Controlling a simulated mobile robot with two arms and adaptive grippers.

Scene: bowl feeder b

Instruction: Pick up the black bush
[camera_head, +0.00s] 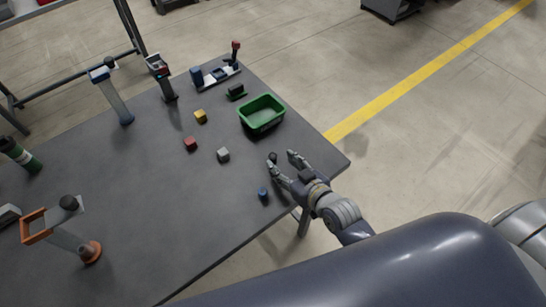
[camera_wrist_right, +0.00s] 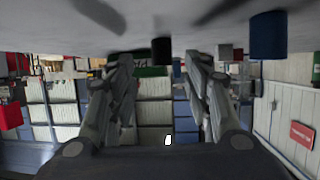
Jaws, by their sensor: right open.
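The black bush (camera_head: 273,156) is a small dark cylinder standing on the grey table (camera_head: 165,215) near its right edge. My right gripper (camera_head: 281,159) is low over the table's right edge. Its fingers are spread and empty, and one fingertip overlaps the bush's lower part in the head view. In the right wrist view, which is upside down, the bush (camera_wrist_right: 162,50) shows ahead, in the gap between the open fingers (camera_wrist_right: 160,75). It appears upright and not gripped. My left gripper is not in view.
A blue cylinder (camera_head: 263,193) stands close to the right gripper. A grey block (camera_head: 223,155), a red block (camera_head: 190,143) and a yellow block (camera_head: 201,116) lie farther left. A green bin (camera_head: 262,112) stands behind the bush. Tall fixtures stand at the left and back.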

